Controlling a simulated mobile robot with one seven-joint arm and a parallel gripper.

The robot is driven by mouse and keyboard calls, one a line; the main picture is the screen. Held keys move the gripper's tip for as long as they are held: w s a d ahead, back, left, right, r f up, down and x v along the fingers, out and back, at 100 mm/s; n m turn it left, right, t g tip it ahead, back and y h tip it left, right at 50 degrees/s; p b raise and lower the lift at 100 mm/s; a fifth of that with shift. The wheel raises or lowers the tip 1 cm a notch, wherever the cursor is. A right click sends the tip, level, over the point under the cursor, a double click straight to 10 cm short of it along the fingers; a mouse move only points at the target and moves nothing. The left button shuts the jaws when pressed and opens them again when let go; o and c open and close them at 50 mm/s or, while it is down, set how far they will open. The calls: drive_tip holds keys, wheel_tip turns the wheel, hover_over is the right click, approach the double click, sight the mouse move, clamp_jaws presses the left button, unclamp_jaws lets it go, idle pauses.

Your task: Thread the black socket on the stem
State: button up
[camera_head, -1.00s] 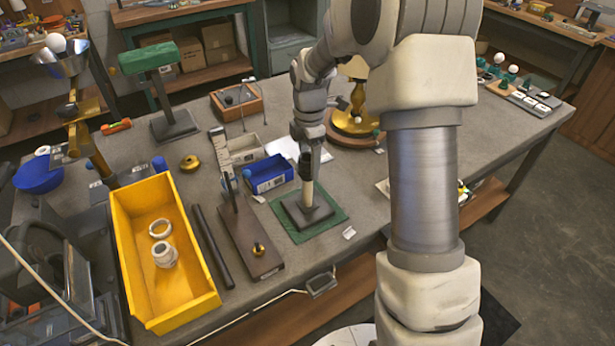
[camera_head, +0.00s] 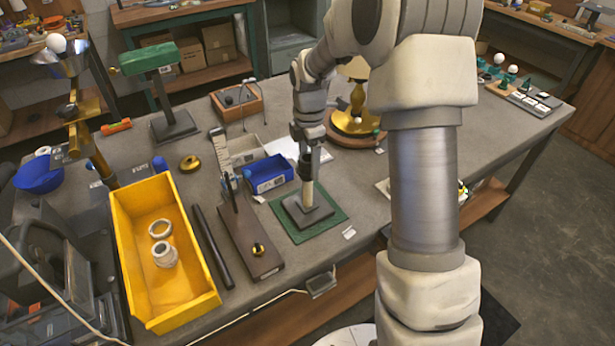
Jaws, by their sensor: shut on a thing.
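The stem (camera_head: 308,194) is a pale, upright post on a dark square base plate (camera_head: 296,213), which lies on a green mat (camera_head: 335,217). My gripper (camera_head: 309,164) points straight down above the stem. It is shut on the black socket (camera_head: 306,168), a small dark piece at the top of the stem. The socket looks in line with the stem and upright. The fingers partly hide the socket, and I cannot tell how far it sits on the thread.
A blue bin (camera_head: 270,181) and a grey bin (camera_head: 247,151) stand left of the stem. A wooden stand with a lever (camera_head: 248,240) is front left, beside a yellow bin (camera_head: 125,239) holding white rings. A brass lamp base (camera_head: 350,124) stands behind.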

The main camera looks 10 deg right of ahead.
drive_tip(key=m, duration=0.4)
drive_tip(key=shift+s+f+m, duration=0.3)
drive_tip(key=shift+f+m, duration=0.1)
drive_tip(key=shift+m, duration=1)
drive_tip(key=m, duration=0.3)
drive_tip(key=shift+s+a+m+b, duration=0.1)
drive_tip(key=shift+m+b, duration=0.2)
drive_tip(key=m, duration=0.3)
drive_tip(key=shift+m, duration=0.3)
drive_tip(key=shift+s+a+m, duration=0.1)
drive_tip(key=shift+m, duration=0.9)
drive_tip(key=m, duration=0.4)
drive_tip(key=shift+f+m+p, duration=0.1)
drive_tip(key=shift+m+p, duration=0.2)
drive_tip(key=shift+p, duration=0.05)
